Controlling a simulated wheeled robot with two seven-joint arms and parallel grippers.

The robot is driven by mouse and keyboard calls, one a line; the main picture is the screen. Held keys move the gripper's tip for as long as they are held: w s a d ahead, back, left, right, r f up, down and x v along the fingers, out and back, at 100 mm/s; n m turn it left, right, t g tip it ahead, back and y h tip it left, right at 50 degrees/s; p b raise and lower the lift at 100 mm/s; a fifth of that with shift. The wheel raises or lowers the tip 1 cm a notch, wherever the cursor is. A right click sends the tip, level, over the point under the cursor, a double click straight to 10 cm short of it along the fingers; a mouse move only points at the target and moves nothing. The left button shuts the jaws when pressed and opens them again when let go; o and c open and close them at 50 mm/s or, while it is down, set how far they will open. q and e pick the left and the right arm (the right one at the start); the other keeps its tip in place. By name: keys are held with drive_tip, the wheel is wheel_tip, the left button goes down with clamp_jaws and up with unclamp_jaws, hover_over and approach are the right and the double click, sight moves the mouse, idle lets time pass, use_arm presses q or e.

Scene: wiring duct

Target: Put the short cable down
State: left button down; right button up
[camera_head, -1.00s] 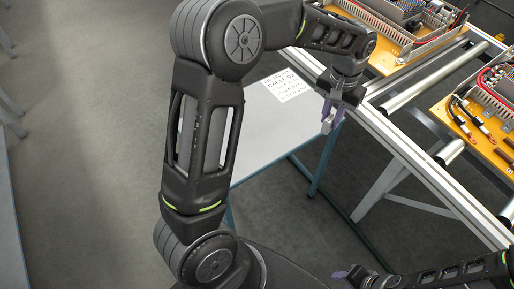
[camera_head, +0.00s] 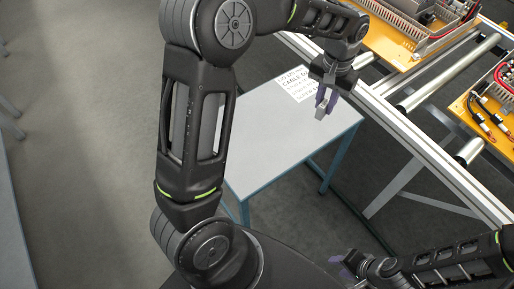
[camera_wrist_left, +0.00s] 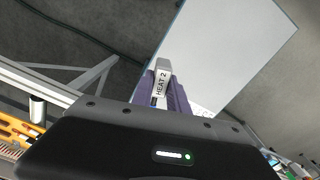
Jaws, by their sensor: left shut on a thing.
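My left gripper (camera_head: 322,101) has purple fingers and is shut on a small grey-white piece (camera_head: 319,113), which I take to be the short cable's end. In the left wrist view the fingers (camera_wrist_left: 166,95) hold this piece, marked "HEAT 2" (camera_wrist_left: 161,84). No length of cable can be made out. The piece appears over the small grey table (camera_head: 262,140); the height of the gap is unclear. My right gripper (camera_head: 342,263) is low in the head view, empty as far as I see; its jaw opening is unclear.
A printed sheet (camera_head: 296,84) lies at the table's back edge beside the left gripper. The table's front part is clear. A roller conveyor frame (camera_head: 425,150) stands close on the right, carrying orange boards (camera_head: 405,40) with electrical parts.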

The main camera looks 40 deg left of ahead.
use_arm(q)
drive_tip(key=shift+d, duration=0.15)
drive_tip(key=s+a+f+m+b, duration=0.3)
drive_tip(key=s+a+f+b, duration=0.6)
drive_tip(key=a+b, duration=0.2)
drive_tip(key=shift+s+a+f+b, duration=0.3)
drive_tip(key=shift+a+f, duration=0.1)
drive_tip(key=shift+a, duration=0.3)
drive_tip(key=shift+f, duration=3.15)
drive_tip(key=shift+f, duration=1.9)
